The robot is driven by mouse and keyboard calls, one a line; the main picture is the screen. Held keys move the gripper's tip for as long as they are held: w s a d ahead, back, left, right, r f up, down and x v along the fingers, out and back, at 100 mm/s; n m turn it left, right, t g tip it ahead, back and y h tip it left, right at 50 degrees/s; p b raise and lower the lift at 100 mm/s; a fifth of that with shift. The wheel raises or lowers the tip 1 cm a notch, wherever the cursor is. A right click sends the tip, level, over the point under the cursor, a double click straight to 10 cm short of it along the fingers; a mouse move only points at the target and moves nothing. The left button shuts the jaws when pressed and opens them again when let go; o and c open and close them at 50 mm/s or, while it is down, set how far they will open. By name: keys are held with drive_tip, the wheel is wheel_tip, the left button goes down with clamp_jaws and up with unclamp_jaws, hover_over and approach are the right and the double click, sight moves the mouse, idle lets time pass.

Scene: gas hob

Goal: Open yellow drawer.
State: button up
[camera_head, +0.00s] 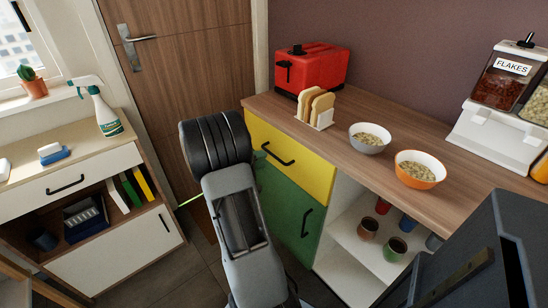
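The yellow drawer (310,172) is at the top of the cabinet under the wooden counter, right of the picture's middle. Its front looks flush with the green door below, so it appears shut. Its black bar handle (278,155) is in plain view and nothing is seen holding it. My grey and black arm rises from the bottom middle and covers the area just left of the drawer. My gripper's fingers do not show; they are hidden behind the arm or out of frame.
The green door (288,205) has its own black handle. Right of it is an open white shelf (350,255) with several cups. A red toaster (312,68), toast rack (318,110) and two bowls stand on the counter. A white cabinet (85,180) stands left, with floor between.

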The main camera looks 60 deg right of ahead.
sight(274, 155)
drive_tip(key=x, duration=0.6)
drive_tip(key=shift+s+d, duration=0.1)
drive_tip(key=shift+d, duration=0.1)
drive_tip(key=shift+c, duration=0.5)
clamp_jaws()
